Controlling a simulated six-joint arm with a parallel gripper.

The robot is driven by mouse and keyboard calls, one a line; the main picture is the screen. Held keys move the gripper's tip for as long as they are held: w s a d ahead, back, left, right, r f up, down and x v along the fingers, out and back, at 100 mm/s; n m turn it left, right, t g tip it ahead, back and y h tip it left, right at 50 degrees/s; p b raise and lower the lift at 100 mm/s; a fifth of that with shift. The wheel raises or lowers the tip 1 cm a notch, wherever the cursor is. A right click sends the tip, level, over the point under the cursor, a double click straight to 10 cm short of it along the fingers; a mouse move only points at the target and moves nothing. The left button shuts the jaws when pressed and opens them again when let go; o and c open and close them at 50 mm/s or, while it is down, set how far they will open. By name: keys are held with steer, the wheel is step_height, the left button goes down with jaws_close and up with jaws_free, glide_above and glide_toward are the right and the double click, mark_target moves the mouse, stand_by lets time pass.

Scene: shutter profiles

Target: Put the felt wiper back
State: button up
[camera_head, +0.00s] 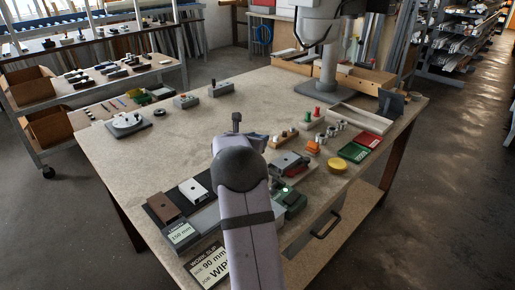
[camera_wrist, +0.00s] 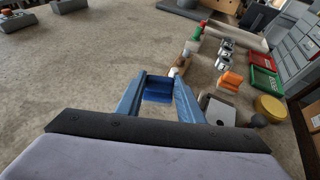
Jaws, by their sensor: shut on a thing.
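My gripper (camera_wrist: 158,82) shows in the wrist view with its two blue fingers closed on a small dark-blue block (camera_wrist: 158,96), which looks like the felt wiper. The block sits between the fingers above the bare bench top; its underside is hidden. In the head view, my arm hides most of the gripper and I cannot make out the wiper.
Right of the gripper are an orange piece (camera_head: 312,147), a yellow disc (camera_head: 337,164), green and red trays (camera_head: 353,152) and a grey metal block device (camera_head: 289,162). Red and green pegs stand behind. A work slip (camera_head: 209,266) lies at the front. The bench's left middle (camera_head: 170,150) is clear.

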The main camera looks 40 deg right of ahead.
steer(key=shift+f, duration=1.85)
steer(key=shift+f+b, duration=0.15)
steer(key=shift+b, duration=0.15)
steer(key=o, duration=1.1)
steer(key=shift+c, duration=0.2)
steer(key=shift+r+p, duration=0.25)
steer(key=shift+p, duration=0.05)
steer(key=shift+a, duration=0.3)
steer(key=b+v, duration=0.2)
steer(key=v, duration=0.9)
steer(key=shift+s+a+r, duration=0.15)
steer(key=shift+r, duration=0.05)
